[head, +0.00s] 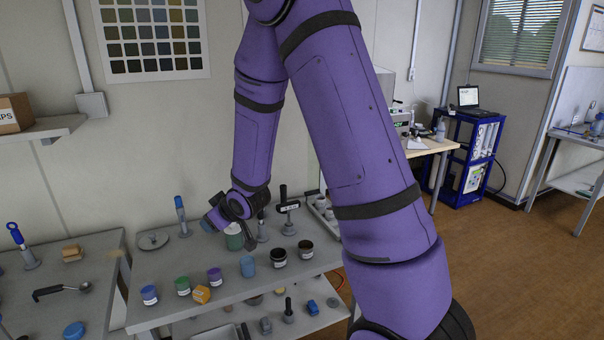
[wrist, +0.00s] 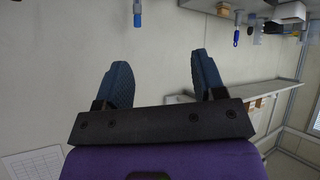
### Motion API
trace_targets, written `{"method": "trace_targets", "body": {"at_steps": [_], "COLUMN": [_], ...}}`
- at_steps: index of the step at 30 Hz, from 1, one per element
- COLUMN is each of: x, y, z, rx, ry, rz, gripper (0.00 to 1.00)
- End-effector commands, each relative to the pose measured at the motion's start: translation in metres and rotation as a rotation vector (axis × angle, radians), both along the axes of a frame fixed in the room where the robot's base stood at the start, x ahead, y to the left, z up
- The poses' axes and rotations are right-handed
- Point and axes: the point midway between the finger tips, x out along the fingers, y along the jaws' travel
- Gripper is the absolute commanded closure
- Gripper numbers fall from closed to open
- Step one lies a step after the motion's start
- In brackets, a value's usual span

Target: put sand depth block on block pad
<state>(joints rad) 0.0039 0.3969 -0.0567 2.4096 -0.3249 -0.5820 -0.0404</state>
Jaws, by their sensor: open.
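I cannot tell for certain which thing is the sand depth block. A small tan block (head: 73,252) lies on the left bench, and a small orange-yellow piece (head: 201,294) with a pale label lies at the front of the middle bench. I cannot pick out the block pad. My gripper (head: 228,224) is above the back of the middle bench, partly in front of a green-and-white jar (head: 234,240). In the wrist view my gripper (wrist: 160,78) is open, its two dark blue fingers wide apart, with nothing between them.
The middle bench (head: 150,270) holds blue, green and purple lidded jars, a blue cup (head: 247,266) and two dark jars (head: 279,257). A dark-handled scoop (head: 62,291) lies on the left bench. A lower shelf holds small tools. My arm hides the bench's right part.

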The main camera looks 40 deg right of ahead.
Motion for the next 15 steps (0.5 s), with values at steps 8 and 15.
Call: {"method": "trace_targets", "body": {"at_steps": [8, 15], "x": [-0.041, -0.096], "y": [-0.011, -0.015], "z": [0.085, 0.145], "rx": [-0.025, -0.018], "ry": [0.080, 0.162], "rz": [-0.103, -0.183], "gripper": [0.37, 0.37]}}
